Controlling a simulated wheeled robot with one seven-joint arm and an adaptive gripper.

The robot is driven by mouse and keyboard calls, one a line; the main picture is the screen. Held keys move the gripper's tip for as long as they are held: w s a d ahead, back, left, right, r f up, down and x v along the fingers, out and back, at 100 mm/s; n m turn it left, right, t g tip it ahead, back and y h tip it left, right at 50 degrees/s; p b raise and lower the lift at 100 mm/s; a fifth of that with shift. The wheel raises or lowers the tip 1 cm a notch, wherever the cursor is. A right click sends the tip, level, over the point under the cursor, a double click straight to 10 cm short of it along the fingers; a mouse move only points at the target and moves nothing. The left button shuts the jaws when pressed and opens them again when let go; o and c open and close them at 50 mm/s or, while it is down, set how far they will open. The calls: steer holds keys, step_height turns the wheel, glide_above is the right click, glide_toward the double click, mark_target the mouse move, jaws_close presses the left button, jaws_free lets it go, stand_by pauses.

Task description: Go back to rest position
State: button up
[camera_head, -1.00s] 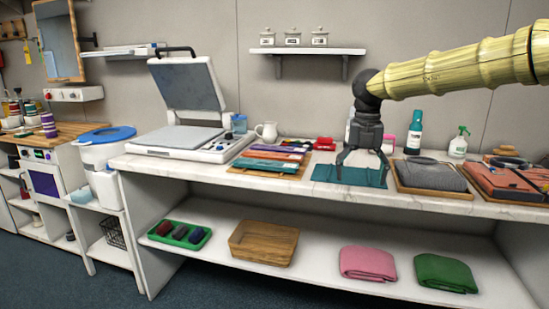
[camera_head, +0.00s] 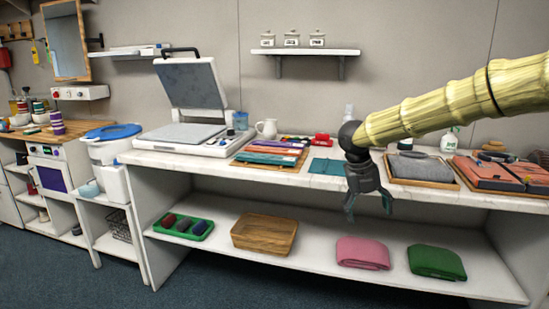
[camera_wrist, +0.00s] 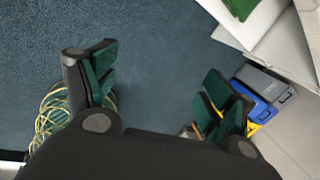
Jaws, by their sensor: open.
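My gripper (camera_head: 368,203) is in front of the counter's front edge in the head view, pointing down, with its fingers apart. In the wrist view, my gripper (camera_wrist: 158,92) also shows its two green-padded fingers spread, with only blue floor between them. Nothing is held. A flat teal cloth (camera_head: 328,166) lies on the counter behind the gripper, partly hidden by my arm.
The white counter (camera_head: 225,168) carries a heat press (camera_head: 185,125), folded cloths and trays. The lower shelf holds a wooden basket (camera_head: 262,234), a pink cloth (camera_head: 362,253) and a green cloth (camera_head: 436,262). Blue and grey boxes (camera_wrist: 262,88) stand near the right finger in the wrist view.

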steer(key=s+d+f+n+t+h, duration=0.25)
steer(key=f+n, duration=0.35)
steer(key=f, duration=0.7)
steer(key=s+d+f+n+t+h, duration=0.1)
steer(key=s+d+f+n+h, duration=0.15)
steer(key=f+n, duration=0.65)
steer(key=s+a+f+n+y, duration=0.2)
steer(key=s+f+n, duration=0.3)
steer(key=s+f, duration=0.45)
steer(key=s+a+f+n+y, duration=0.2)
steer(key=s+f+n, duration=0.45)
steer(key=f, duration=0.55)
steer(key=s+a+f+n+g+y, duration=0.25)
steer(key=s+n, duration=0.25)
steer(key=s, duration=0.9)
steer(key=s+a+f+n+g+y, duration=0.1)
steer(key=s+a+f+n+y, duration=0.3)
steer(key=s, duration=1)
step_height(320, 180, up, 20)
steer(key=d+h+p, duration=0.2)
steer(key=p, duration=1.8)
steer(key=shift+w, duration=0.4)
steer(key=shift+n, duration=0.25)
